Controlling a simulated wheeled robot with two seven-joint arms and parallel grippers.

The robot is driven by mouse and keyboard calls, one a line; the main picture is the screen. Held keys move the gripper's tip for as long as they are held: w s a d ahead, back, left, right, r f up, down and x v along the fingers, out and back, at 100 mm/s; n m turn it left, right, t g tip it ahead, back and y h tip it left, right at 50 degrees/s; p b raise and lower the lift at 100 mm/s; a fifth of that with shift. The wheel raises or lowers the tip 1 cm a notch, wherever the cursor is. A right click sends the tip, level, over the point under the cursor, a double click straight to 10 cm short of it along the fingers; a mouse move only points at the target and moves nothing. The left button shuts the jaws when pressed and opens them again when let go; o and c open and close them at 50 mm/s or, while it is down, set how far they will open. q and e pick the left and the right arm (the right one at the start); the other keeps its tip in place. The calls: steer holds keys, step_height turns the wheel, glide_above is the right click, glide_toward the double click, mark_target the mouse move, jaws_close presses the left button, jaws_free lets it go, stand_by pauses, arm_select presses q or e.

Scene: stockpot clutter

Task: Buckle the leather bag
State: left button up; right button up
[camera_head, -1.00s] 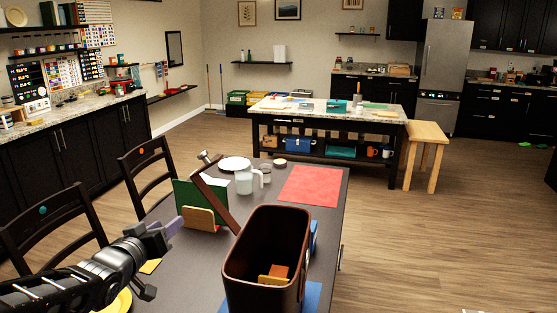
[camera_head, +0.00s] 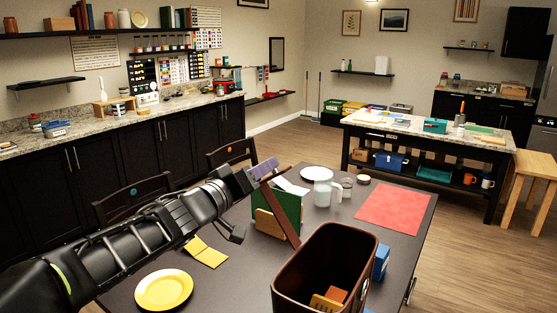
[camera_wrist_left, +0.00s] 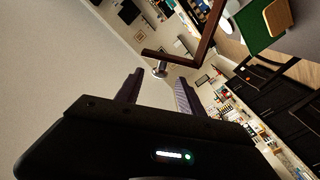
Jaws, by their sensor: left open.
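The leather bag (camera_head: 318,262) is a dark brown, open-topped box shape at the table's near side. A brown strap (camera_head: 285,214) rises from it and leans left, past a green board. In the left wrist view the strap (camera_wrist_left: 205,42) bends near its end and carries a silver metal piece (camera_wrist_left: 160,69). My left gripper (camera_head: 264,168) is open at the strap's upper end, which it partly hides in the head view. In the wrist view the gripper (camera_wrist_left: 159,88) has the silver piece just beyond and between its fingertips, apparently not gripped. My right gripper is out of view.
The green board (camera_head: 285,207), yellow plate (camera_head: 164,289), yellow cards (camera_head: 206,252), white jug (camera_head: 328,191) and blue box (camera_head: 381,262) stand close by. A flat red mat (camera_head: 395,207) lies on the right. Chairs line the left side.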

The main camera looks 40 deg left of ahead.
arm_select(q)
steer(key=w, duration=0.7)
steer(key=shift+w+a, duration=0.2)
steer(key=shift+w, duration=0.15)
jaws_close()
stand_by(1.1)
